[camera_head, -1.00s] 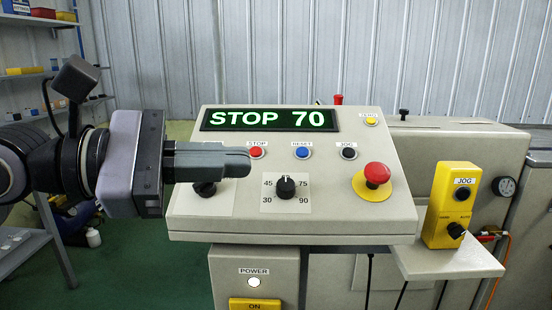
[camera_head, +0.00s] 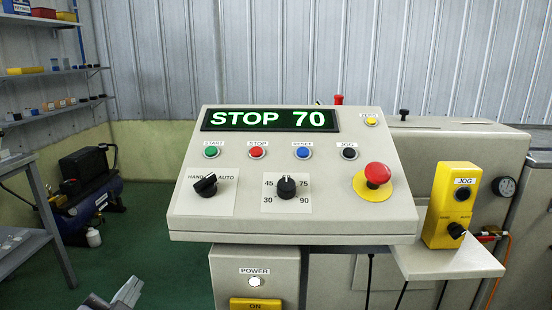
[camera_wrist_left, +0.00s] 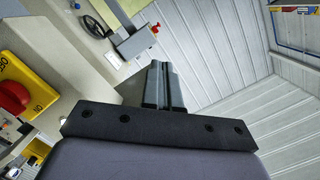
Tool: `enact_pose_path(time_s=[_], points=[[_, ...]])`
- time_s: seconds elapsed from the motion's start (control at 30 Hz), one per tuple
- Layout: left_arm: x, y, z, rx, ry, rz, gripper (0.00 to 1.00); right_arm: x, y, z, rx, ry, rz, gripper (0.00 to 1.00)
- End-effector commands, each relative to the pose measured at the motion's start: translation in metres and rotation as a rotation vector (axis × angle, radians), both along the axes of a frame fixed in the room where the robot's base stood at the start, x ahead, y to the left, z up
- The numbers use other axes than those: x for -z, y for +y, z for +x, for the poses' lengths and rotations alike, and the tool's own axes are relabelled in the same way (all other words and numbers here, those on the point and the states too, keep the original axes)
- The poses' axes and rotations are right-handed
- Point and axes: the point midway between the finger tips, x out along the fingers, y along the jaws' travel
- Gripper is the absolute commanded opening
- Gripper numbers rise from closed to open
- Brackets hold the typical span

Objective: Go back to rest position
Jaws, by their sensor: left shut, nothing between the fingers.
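My left gripper (camera_head: 122,294) shows only by its grey fingers at the lower left edge of the head view, low and left of the control console (camera_head: 200,222). In the left wrist view its fingers (camera_wrist_left: 164,88) are shut together with nothing between them. The gripper is apart from the console. The console display (camera_head: 268,119) reads STOP 70. The green START button (camera_head: 211,152), the red STOP button (camera_head: 256,153) and the HAND/AUTO knob (camera_head: 206,185) are all uncovered. My right gripper is not in view.
A red emergency stop (camera_head: 377,174) sits on the console's right side. A yellow JOG box (camera_head: 450,206) stands on a side shelf. A compressor (camera_head: 88,190) and a metal table (camera_head: 30,175) are at the left. The green floor between the table and console is open.

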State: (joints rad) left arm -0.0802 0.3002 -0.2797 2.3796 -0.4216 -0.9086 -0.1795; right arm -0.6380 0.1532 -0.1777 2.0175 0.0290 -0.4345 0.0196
Motion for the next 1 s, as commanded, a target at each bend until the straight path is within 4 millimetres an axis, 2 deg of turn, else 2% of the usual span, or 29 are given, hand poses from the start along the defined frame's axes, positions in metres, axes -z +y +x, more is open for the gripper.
enact_pose_path(time_s=[0.03, 0.1, 0.2, 0.3, 0.4, 0.6, 0.7, 1.0], points=[[0.036, 0.005, -0.016, -0.036, 0.138, -0.082, 0.00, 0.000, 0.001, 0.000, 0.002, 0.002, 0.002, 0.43], [0.080, 0.010, -0.042, -0.088, 0.317, -0.184, 0.00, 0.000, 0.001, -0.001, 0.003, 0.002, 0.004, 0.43], [0.127, 0.012, -0.081, -0.152, 0.531, -0.296, 0.00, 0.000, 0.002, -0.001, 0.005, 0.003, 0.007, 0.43], [0.159, 0.010, -0.118, -0.207, 0.703, -0.378, 0.00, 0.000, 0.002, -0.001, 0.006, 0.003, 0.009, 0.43], [0.183, 0.008, -0.153, -0.256, 0.853, -0.444, 0.00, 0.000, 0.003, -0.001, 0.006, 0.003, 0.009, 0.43], [0.213, -0.001, -0.223, -0.345, 1.123, -0.549, 0.00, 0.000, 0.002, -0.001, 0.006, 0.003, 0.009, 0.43], [0.210, -0.003, -0.205, -0.312, 1.057, -0.554, 0.00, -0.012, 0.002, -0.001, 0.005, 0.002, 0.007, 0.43], [0.213, -0.012, -0.176, -0.226, 0.905, -0.592, 0.00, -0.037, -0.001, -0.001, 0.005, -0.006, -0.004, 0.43]])
